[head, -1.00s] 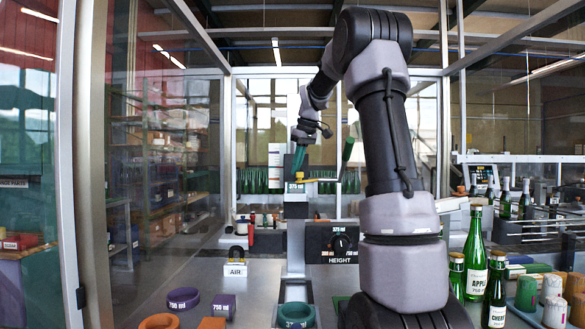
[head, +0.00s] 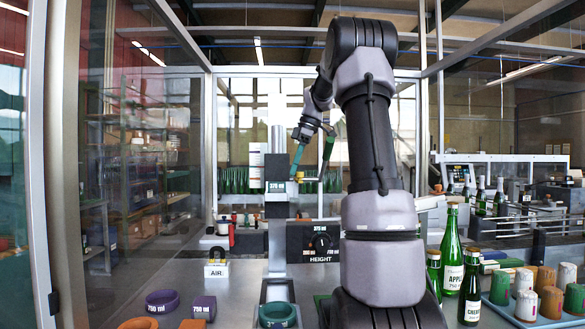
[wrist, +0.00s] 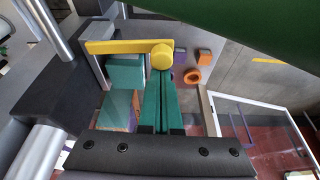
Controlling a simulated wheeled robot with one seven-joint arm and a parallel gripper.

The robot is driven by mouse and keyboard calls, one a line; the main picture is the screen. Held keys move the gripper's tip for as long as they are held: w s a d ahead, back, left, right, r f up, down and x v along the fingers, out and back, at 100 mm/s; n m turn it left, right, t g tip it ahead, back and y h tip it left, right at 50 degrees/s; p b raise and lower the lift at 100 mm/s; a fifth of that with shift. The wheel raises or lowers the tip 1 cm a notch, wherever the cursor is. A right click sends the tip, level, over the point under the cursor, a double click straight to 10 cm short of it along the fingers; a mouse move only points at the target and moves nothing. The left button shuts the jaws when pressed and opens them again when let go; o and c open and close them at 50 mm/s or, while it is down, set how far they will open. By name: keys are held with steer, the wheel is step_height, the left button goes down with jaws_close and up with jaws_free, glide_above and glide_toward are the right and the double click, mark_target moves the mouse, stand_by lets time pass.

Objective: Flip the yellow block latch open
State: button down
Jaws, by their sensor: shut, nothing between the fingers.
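The yellow latch (wrist: 125,47) shows in the wrist view as a flat bar with a round knob at its right end. The latch is too small there to read.
A dark green handle (wrist: 245,25) crosses the top of the wrist view, close to my gripper. Green bottles (head: 451,250) and a capsule tray (head: 505,318) are at right.

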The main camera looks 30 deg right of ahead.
steer(key=shift+s+a, duration=0.2)
steer(key=shift+s, duration=0.55)
steer(key=v, duration=1)
steer(key=shift+r, duration=0.35)
steer(key=shift+s, duration=0.1)
